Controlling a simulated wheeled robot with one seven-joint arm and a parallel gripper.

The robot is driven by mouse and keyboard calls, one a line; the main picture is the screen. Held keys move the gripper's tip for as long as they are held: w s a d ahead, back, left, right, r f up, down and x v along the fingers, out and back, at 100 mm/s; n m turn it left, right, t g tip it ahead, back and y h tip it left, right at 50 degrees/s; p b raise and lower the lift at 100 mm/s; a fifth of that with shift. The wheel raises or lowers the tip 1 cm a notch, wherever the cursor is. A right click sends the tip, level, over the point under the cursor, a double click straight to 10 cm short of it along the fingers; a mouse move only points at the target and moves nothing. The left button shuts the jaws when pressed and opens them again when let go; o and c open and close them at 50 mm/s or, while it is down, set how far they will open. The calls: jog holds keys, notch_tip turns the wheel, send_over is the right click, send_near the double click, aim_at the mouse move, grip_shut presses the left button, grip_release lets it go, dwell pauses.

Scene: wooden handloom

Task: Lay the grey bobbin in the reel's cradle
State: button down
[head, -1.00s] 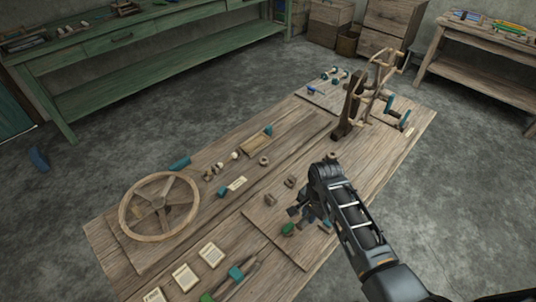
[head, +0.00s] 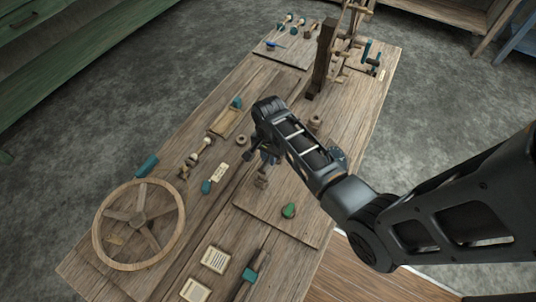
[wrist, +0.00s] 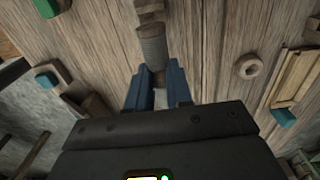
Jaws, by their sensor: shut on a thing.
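I cannot tell how far the bobbin is above the table. The wooden reel (head: 345,45) stands on a dark post at the table's far end, well away from my gripper. Its cradle cannot be made out clearly.
A large spoked wooden wheel (head: 103,226) lies at the near left of the table. A green piece (head: 289,211) is on the board near my gripper. A wooden tray (head: 226,122), a wooden ring (wrist: 249,67) and paper cards (head: 215,259) lie around.

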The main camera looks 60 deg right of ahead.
notch_tip(320, 180, down, 3)
jog(key=shift+r+b, duration=0.1)
jog(key=shift+b, duration=1.05)
jog(key=shift+f+b, duration=0.6)
jog(key=shift+f, duration=0.8)
jog(key=c, duration=0.9)
grip_release()
jog(key=shift+c, duration=0.2)
jog(key=shift+r+p, duration=0.3)
jog(key=shift+r, duration=3.65)
